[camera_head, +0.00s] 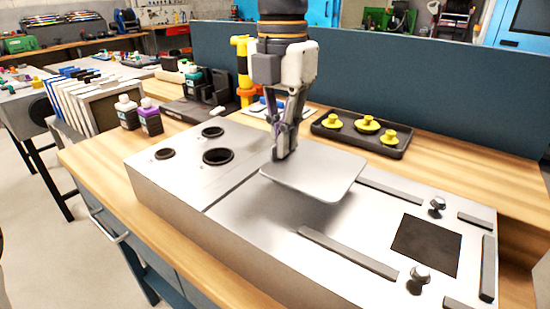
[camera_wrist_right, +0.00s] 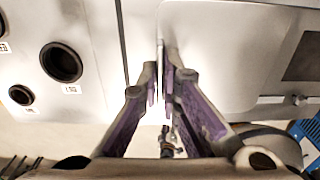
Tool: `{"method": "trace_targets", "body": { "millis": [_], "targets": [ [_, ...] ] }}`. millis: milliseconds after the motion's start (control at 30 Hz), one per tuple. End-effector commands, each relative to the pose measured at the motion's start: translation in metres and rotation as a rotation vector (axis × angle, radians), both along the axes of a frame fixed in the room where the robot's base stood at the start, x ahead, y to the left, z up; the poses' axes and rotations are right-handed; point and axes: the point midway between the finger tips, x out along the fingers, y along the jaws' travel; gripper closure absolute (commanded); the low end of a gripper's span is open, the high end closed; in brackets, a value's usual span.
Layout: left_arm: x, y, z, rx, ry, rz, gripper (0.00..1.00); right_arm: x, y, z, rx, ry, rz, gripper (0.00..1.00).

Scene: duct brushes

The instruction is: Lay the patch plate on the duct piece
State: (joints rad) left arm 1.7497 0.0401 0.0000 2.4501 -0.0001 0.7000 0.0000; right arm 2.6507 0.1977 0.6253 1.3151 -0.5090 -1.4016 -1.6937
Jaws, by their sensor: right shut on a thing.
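The patch plate (camera_head: 315,174) is a thin grey sheet with rounded corners. My right gripper (camera_head: 283,155) is shut on its left edge and holds it flat above the metal duct piece (camera_head: 250,212), with a shadow below. In the right wrist view the plate (camera_wrist_right: 220,60) extends to the right from the fingertips (camera_wrist_right: 165,75). The duct piece has a dark square opening (camera_head: 426,243) to the right of the plate, with strips and two knobs (camera_head: 437,204) (camera_head: 420,274) around it. My left gripper is not in view.
Three round holes (camera_head: 217,156) are in the duct piece's left part. A black tray (camera_head: 362,133) with yellow knobs stands behind it. Two bottles (camera_head: 127,112) stand at the back left. A blue-grey partition (camera_head: 400,85) closes the back of the wooden bench.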

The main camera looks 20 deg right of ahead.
Motion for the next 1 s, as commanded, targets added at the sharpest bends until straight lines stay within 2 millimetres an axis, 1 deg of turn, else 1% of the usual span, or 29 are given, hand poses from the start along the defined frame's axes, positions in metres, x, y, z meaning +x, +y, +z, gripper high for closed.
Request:
{"method": "trace_targets", "body": {
  "millis": [67,133,200,300,633,667,700,733,1000],
  "targets": [
    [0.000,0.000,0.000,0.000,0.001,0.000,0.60,0.002,0.005,-0.006,-0.001,-0.001,0.000,1.00],
    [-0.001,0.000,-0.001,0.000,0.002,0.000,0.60,0.004,0.013,-0.018,-0.001,0.002,0.002,1.00],
    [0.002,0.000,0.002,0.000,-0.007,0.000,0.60,0.003,0.011,-0.030,-0.002,-0.001,0.000,1.00],
    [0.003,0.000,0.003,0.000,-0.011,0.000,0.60,0.004,0.011,-0.041,-0.001,-0.006,0.000,1.00],
    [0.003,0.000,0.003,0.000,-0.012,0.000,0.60,0.004,0.011,-0.046,0.000,-0.005,0.000,1.00],
    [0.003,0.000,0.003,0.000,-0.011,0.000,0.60,0.004,0.011,-0.046,0.000,-0.005,-0.001,0.88],
    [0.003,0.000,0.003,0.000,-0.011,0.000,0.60,0.004,0.011,-0.045,0.000,-0.005,-0.001,0.79],
    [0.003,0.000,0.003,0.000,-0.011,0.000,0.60,0.004,0.011,-0.045,0.000,-0.005,-0.001,0.74],
    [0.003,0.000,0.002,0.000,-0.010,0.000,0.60,0.004,0.011,-0.045,0.000,-0.005,0.000,0.74]
  ]
}}
